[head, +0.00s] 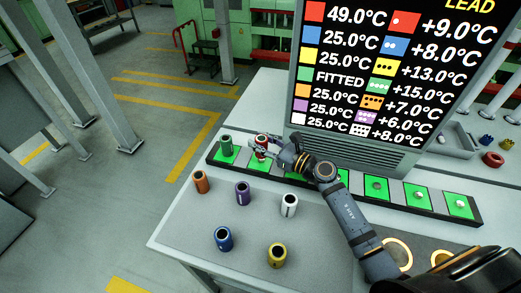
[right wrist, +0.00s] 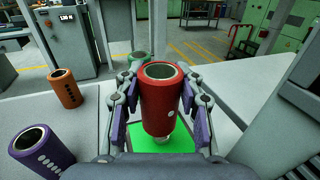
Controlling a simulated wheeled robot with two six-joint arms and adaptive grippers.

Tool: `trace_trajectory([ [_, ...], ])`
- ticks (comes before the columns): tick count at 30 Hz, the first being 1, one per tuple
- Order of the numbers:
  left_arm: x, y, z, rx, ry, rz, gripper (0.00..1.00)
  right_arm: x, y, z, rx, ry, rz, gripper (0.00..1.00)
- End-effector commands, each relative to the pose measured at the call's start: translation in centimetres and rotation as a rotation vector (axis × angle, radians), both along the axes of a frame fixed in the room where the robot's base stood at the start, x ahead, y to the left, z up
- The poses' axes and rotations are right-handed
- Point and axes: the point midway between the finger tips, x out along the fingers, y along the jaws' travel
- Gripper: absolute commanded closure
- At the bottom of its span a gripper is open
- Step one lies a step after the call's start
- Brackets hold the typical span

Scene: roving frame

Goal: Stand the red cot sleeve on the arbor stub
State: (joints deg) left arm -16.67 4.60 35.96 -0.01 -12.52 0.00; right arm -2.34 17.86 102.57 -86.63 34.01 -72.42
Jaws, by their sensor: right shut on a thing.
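The red sleeve (head: 262,141) is upright in my right gripper (head: 272,148), over the second green pad from the left on the rail. In the right wrist view, the red sleeve (right wrist: 163,105) sits between the two purple-padded fingers (right wrist: 156,107). A little of a metallic arbor stub (right wrist: 165,141) shows just under the sleeve, above the green pad (right wrist: 150,148). I cannot tell whether the sleeve is partly around the stub or just above it. My left gripper is not in view.
A green sleeve (head: 226,145) stands on the leftmost pad, close by. Orange (head: 200,182), purple (head: 242,194), white (head: 289,206), blue (head: 223,239) and yellow (head: 277,256) sleeves stand on the bench in front. A display (head: 390,75) rises behind the rail.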

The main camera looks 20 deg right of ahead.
Motion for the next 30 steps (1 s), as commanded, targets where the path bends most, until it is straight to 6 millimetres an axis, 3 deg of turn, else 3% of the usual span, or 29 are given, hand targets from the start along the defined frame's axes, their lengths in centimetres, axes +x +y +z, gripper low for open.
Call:
trace_trajectory([
  [9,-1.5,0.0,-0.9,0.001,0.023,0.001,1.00,0.5,-0.2,-3.5,0.002,0.000,0.001,1.00],
  [17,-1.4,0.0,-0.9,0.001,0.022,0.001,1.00,0.5,-0.1,-3.6,0.001,-0.002,0.001,1.00],
  [30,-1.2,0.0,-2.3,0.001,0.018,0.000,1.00,0.3,-0.2,-5.4,-0.002,0.007,0.001,1.00],
])
